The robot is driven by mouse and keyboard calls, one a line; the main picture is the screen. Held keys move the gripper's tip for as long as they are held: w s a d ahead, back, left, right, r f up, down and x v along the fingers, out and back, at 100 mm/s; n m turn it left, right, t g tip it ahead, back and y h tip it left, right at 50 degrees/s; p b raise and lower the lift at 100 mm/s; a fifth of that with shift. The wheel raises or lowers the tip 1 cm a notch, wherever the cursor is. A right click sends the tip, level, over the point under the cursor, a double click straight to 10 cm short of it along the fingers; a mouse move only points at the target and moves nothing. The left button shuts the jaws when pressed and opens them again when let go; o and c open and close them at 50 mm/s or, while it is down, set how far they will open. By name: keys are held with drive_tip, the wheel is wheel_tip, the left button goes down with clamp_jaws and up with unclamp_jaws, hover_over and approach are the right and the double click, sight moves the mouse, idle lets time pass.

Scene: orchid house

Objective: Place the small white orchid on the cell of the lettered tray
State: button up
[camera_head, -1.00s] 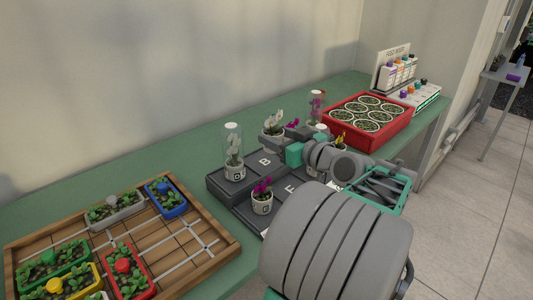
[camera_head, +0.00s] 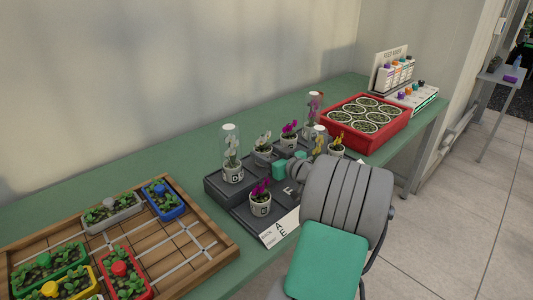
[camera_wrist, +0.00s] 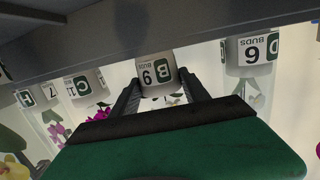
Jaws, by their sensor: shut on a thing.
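The small white orchid (camera_head: 263,150) is in a pale pot marked B, 9 buds, readable in the wrist view (camera_wrist: 158,73). My gripper (camera_wrist: 160,82) is shut on this pot, one finger on each side. The wrist picture is upside down. The lettered tray (camera_head: 215,189) is dark grey and stepped. The pot is upright at cell B on its upper step and covers that letter. Its base meets the tray edge in the wrist view; I cannot tell whether it bears fully on the tray.
A clear-covered white orchid (camera_head: 232,165) marked D stands left of the held pot, a magenta orchid (camera_head: 289,135) right of it. Another magenta orchid (camera_head: 261,198) stands on the lower step. A red crate (camera_head: 350,138) and a wooden tray (camera_head: 222,240) flank the lettered tray.

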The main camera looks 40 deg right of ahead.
drive_tip(key=shift+f, duration=0.2)
drive_tip(key=o, duration=1.5)
drive_tip(key=shift+r, duration=0.1)
drive_tip(key=shift+r, duration=0.25)
drive_tip(key=s+r, duration=0.1)
drive_tip(key=s, duration=1.1)
drive_tip(key=shift+a+r, duration=0.3)
drive_tip(key=shift+a, duration=0.05)
